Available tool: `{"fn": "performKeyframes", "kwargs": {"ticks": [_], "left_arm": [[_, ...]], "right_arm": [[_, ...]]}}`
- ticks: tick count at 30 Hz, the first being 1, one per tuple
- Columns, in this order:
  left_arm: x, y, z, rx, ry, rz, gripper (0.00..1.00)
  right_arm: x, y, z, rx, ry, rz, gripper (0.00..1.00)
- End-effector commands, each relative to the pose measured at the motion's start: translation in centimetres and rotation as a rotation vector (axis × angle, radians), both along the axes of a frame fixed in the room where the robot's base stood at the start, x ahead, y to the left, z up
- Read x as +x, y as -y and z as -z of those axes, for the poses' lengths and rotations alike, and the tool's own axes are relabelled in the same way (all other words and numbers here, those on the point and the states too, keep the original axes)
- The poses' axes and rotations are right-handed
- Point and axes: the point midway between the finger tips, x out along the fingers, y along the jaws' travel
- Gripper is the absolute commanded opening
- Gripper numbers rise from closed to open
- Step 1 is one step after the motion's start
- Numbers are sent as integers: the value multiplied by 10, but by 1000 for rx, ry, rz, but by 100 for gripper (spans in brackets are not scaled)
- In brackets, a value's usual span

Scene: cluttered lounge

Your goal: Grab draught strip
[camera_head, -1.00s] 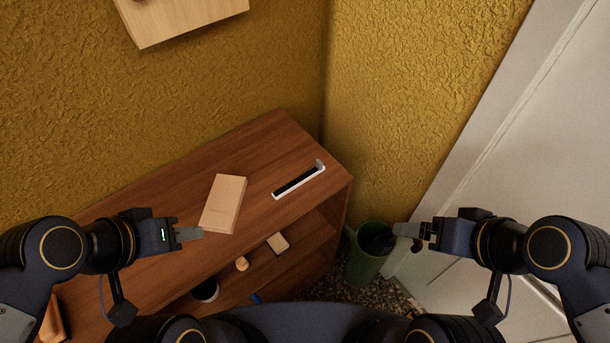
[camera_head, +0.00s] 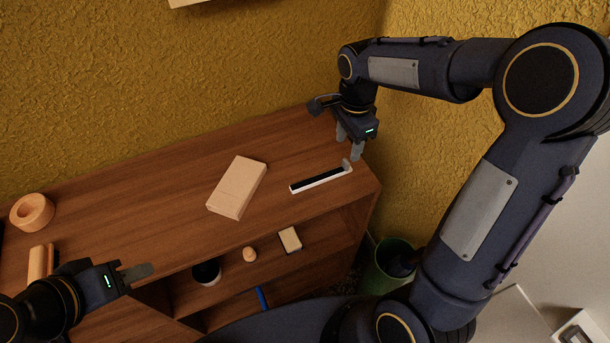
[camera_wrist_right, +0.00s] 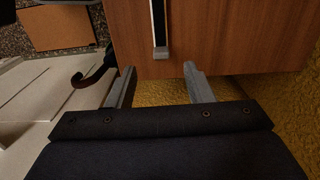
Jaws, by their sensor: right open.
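The draught strip (camera_head: 321,179), a thin white bar with a black band and a small raised end, lies on the wooden shelf top near its right end. It also shows in the right wrist view (camera_wrist_right: 160,28), with its end at the top middle. My right gripper (camera_head: 349,150) is open and empty, above the strip's raised right end. In the right wrist view its two fingers (camera_wrist_right: 157,88) stand apart below the strip's end, which lines up between them. My left gripper (camera_head: 135,273) is empty at the lower left, over the shelf's front; I cannot tell how far its fingers are apart.
A pale wooden block (camera_head: 237,187) lies left of the strip on the shelf top (camera_head: 160,220). A wooden ring (camera_head: 32,212) is at the far left. Small items stand in the compartments below. A green bin (camera_head: 390,268) stands right of the shelf. Yellow walls rise close behind.

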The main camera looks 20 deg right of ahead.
Motion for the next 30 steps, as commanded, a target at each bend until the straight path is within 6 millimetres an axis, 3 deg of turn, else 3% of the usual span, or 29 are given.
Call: {"fn": "performKeyframes", "kwargs": {"ticks": [18,27,30], "left_arm": [[0,0,3,0,0,0,36],[0,0,3,0,0,0,36],[0,0,3,0,0,0,36]], "right_arm": [[1,6,75,-6,-8,20,47],[2,6,81,-6,-5,19,47],[2,6,81,-6,-5,19,37]]}}
